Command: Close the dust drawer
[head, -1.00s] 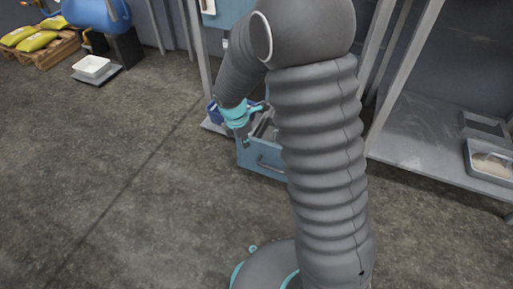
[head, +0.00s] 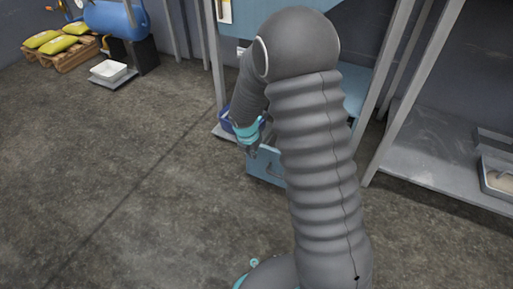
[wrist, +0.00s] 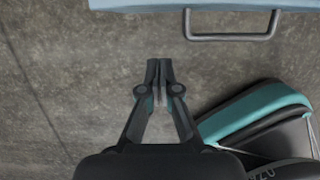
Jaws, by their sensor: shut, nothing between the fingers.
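The dust drawer (head: 262,170) is a blue box front with a metal bar handle, low under the blue machine in the head view. My arm hides much of it, so I cannot tell there how far it stands out. In the wrist view the drawer's pale blue edge (wrist: 150,4) and grey handle (wrist: 232,37) show at the top. My gripper (wrist: 160,62) is shut and empty, over the floor, just short of the drawer front and left of the handle. In the head view my gripper (head: 250,152) is near the drawer's left side.
A grey metal shelf (head: 420,150) with a tray (head: 497,178) stands at the right. A dark blue bin (head: 227,122) sits on the base left of the drawer. The floor at left is clear.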

